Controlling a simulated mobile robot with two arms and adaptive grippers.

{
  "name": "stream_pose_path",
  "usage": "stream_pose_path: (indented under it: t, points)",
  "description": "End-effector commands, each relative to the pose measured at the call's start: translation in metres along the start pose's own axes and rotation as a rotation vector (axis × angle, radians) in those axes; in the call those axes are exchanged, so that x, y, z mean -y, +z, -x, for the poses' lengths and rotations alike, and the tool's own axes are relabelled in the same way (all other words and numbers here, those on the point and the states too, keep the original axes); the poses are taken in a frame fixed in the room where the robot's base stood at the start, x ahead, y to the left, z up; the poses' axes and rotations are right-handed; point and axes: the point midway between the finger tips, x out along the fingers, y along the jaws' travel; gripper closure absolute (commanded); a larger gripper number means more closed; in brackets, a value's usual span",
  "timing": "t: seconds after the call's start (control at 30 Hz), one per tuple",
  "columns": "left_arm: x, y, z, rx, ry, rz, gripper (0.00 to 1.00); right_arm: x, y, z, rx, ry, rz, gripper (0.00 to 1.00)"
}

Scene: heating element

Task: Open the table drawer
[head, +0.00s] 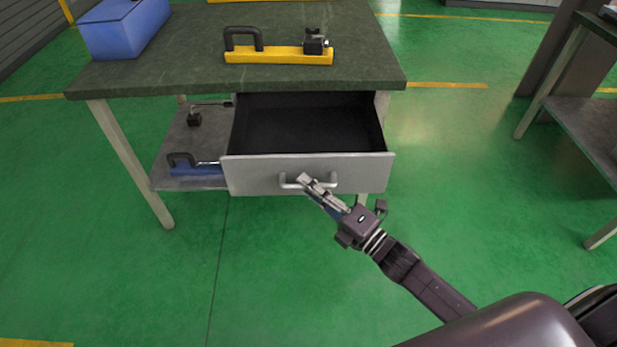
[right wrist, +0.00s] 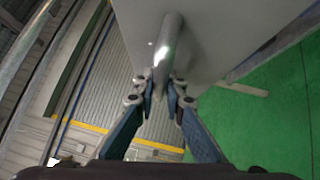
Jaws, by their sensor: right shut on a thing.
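The table (head: 370,60) has a dark green top and light legs. Its grey drawer (head: 245,177) is pulled well out, and the dark inside (head: 310,122) shows empty. A curved metal handle (head: 290,181) sits on the drawer front; it also shows in the right wrist view (right wrist: 168,45). My right gripper (head: 308,182) reaches in from the lower right and is shut on the handle. In the right wrist view, the fingers (right wrist: 166,90) close around the handle bar, with the drawer front behind. My left gripper is not in view.
On the tabletop are a blue box (head: 125,30) and a yellow tool with a black handle (head: 280,56). A lower shelf (head: 175,150) holds a blue tool (head: 195,168). Another table (head: 585,110) stands at the right. The green floor in front is clear.

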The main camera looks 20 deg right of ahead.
Motion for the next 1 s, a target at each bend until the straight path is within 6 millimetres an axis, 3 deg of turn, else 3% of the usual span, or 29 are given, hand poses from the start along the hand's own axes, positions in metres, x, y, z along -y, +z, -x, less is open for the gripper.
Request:
stream_pose_path:
  t: [0.4, 0.43, 0.57, 0.87, 1.0]
  points:
    - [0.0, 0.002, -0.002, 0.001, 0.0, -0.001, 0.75, 0.001, -0.001, 0.002, 0.0, -0.002, 0.0, 1.0]
    - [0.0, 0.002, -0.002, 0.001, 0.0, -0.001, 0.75, 0.001, -0.001, 0.002, 0.0, -0.002, 0.0, 0.86]
    - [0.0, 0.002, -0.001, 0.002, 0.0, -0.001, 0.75, 0.001, -0.001, 0.001, 0.0, -0.001, 0.0, 0.72]
    - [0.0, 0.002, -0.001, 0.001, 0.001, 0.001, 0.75, 0.0, -0.001, 0.002, 0.0, 0.0, 0.0, 0.72]
    - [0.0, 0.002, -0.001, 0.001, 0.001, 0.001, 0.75, 0.001, -0.001, 0.012, 0.0, -0.002, -0.001, 0.72]
